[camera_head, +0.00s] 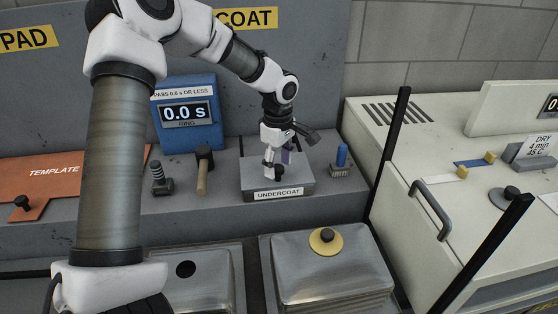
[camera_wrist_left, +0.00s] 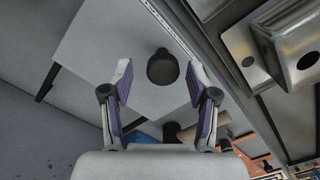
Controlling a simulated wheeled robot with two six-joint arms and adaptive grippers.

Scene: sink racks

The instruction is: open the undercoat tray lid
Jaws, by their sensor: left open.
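The undercoat tray (camera_head: 301,184) is a grey metal box with an "UNDERCOAT" label on its front, standing on the grey ledge. Its flat lid (camera_wrist_left: 100,45) lies on top, with a dark round knob (camera_wrist_left: 162,67) in the wrist view. My left gripper (camera_head: 275,169) points down over the tray in the head view, partly hiding the lid. In the wrist view my left gripper (camera_wrist_left: 163,85) has its purple-padded fingers spread, with the knob between and slightly beyond the tips. I cannot tell whether either finger touches it. My right gripper is not in view.
A wooden-handled tool (camera_head: 203,170) and a dark ribbed post (camera_head: 160,178) stand left of the tray. A blue-handled brush (camera_head: 342,160) stands to its right. A metal basin cover with a yellow-ringed knob (camera_head: 326,241) is in front. A black upright post (camera_head: 390,145) stands at right.

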